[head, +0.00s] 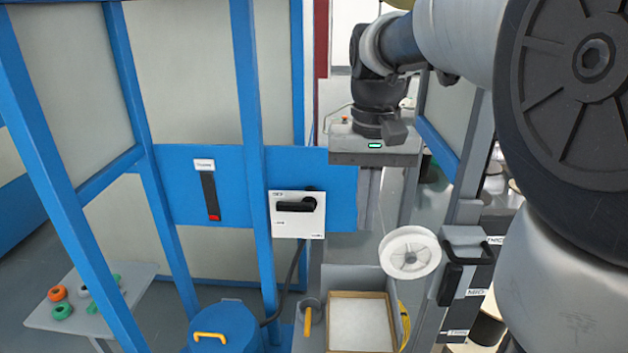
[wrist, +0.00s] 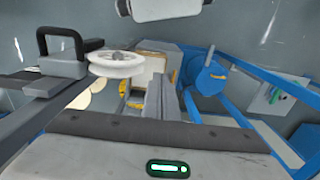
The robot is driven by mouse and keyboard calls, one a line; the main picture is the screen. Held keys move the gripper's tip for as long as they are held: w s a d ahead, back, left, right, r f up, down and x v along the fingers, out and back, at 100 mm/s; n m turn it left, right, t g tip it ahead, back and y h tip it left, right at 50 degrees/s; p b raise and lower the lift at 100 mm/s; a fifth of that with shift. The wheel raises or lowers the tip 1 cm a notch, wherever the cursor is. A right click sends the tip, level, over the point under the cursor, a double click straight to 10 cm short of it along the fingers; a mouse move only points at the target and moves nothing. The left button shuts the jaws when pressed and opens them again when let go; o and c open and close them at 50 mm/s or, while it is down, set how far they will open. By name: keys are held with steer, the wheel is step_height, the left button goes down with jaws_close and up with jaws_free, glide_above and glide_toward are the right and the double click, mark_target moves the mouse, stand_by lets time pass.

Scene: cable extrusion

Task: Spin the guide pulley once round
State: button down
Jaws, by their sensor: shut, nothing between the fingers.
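The guide pulley (head: 410,253) is a white disc with a pale hub and small dark holes, mounted beside a grey upright at the lower right of the head view. In the wrist view the pulley (wrist: 117,64) shows nearly edge-on, left of the fingers. My gripper (head: 368,215) hangs from the grey hand with the green light, above and left of the pulley in the head view. In the wrist view my gripper's fingers (wrist: 157,92) are together and empty. They look apart from the pulley.
A black handle (head: 452,282) stands just right of the pulley. Below are a wood-rimmed tray (head: 360,295) and a blue drum (head: 222,325) with a yellow handle. A white switch box (head: 297,225) sits on the blue frame. A side table (head: 70,320) holds several coloured rings.

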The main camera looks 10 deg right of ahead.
steer(key=shift+s+d, duration=0.25)
steer(key=shift+d, duration=0.6)
steer(key=shift+s+d, duration=0.25)
steer(key=shift+d, duration=0.65)
steer(key=shift+s+d, duration=0.25)
steer(key=shift+d, duration=0.6)
steer(key=shift+f, duration=0.2)
steer(key=w+a+f+b, duration=0.1)
steer(key=a+f+b, duration=0.3)
steer(key=f, duration=0.3)
steer(key=shift+w+a+b, duration=0.2)
steer(key=shift+a+b, duration=0.1)
steer(key=shift+a, duration=0.2)
steer(key=shift+a+f, duration=0.1)
